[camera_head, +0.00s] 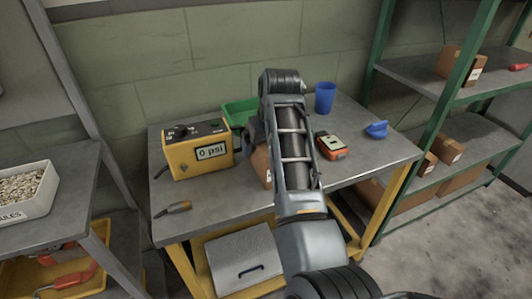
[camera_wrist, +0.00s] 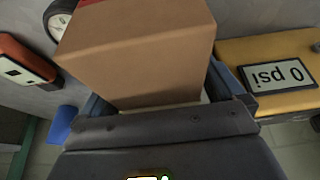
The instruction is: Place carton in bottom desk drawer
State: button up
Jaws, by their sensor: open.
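The brown carton (camera_head: 261,165) stands on the grey desk, partly hidden behind my arm in the head view. In the wrist view the carton (camera_wrist: 140,50) fills the space in front of my gripper (camera_wrist: 160,95). The blue-edged fingers lie apart on either side of it. My gripper is open; whether a finger touches the carton I cannot tell.
A yellow gauge box (camera_head: 197,150) reading 0 psi stands left of the carton. A green bin (camera_head: 240,111), a blue cup (camera_head: 325,98), an orange-and-grey meter (camera_head: 331,146) and a blue object (camera_head: 377,129) are also on the desk. Green-framed shelving (camera_head: 440,160) stands at right.

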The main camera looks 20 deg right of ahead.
jog(key=shift+f, duration=0.25)
dwell(0.3)
jog(key=shift+c, duration=0.4)
jog(key=c, duration=1.3)
jog(key=shift+o, duration=0.2)
jog(key=shift+r, duration=0.1)
